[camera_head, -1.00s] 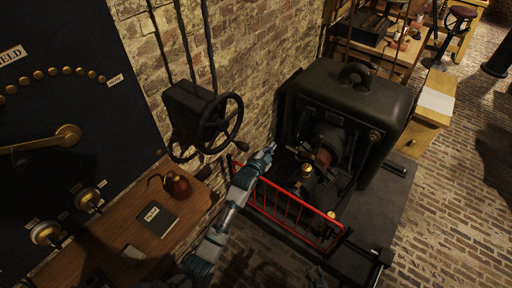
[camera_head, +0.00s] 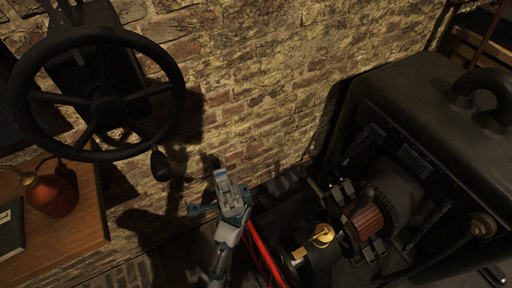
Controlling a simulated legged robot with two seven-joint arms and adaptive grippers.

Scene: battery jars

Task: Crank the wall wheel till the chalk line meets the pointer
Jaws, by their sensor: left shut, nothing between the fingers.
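The black wall wheel (camera_head: 160,58) fills the upper left, mounted on a dark box on the brick wall. It has several spokes and a dark crank handle (camera_head: 160,166) at its lower right rim. I cannot make out a chalk line or a pointer. My left gripper (camera_head: 222,178) is below and right of the wheel, apart from the handle, in front of the wall. Its fingers are together with nothing between them. My right gripper is not in view.
A dark machine (camera_head: 420,105) with copper windings stands at the right. A red railing (camera_head: 264,258) runs just right of my left arm. A wooden desk (camera_head: 85,215) with a red-brown oil can (camera_head: 52,194) and a dark book (camera_head: 10,228) lies at the lower left.

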